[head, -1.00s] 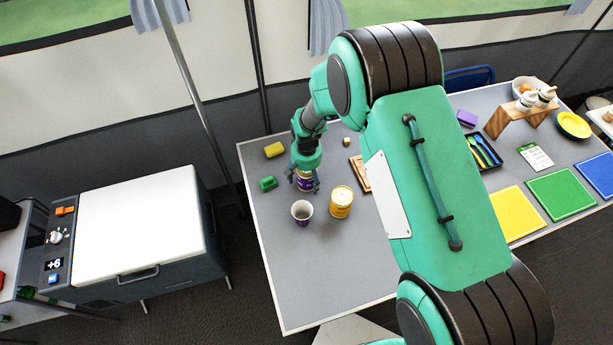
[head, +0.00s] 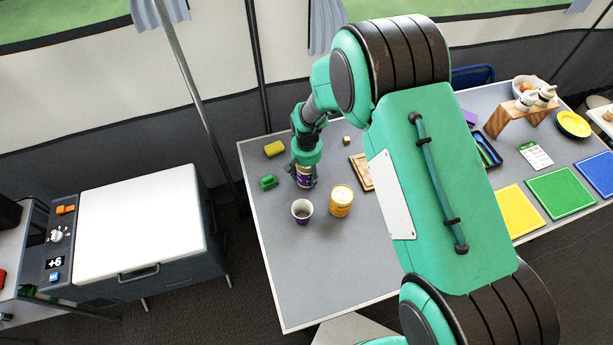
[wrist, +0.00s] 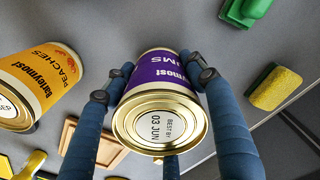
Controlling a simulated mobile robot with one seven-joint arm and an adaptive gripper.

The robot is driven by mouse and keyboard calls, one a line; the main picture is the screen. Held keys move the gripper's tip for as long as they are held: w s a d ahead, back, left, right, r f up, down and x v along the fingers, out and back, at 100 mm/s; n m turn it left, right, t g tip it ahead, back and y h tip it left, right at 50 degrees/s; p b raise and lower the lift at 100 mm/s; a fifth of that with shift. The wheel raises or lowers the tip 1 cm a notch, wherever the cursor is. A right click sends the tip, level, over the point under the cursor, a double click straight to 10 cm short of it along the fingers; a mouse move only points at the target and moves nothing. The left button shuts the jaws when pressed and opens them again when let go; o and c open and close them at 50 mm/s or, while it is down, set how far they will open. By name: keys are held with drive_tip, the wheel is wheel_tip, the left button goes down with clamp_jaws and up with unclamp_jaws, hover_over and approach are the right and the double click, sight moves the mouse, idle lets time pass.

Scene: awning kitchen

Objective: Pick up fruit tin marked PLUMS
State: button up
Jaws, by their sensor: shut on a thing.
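The purple fruit tin (wrist: 162,73) shows part of the word PLUMS, with a gold lid end reading BEST BY 03 JUN. My gripper (wrist: 158,80) is shut on this tin, with blue-grey fingers on both its sides in the wrist view.
A wooden board (head: 361,171) lies to the right. The front left of the table (head: 300,275) is clear.

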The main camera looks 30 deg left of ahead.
sight(306, 172)
wheel_tip(306, 172, up, 8)
drive_tip(key=shift+r+p, duration=0.2)
drive_tip(key=shift+p, duration=0.5)
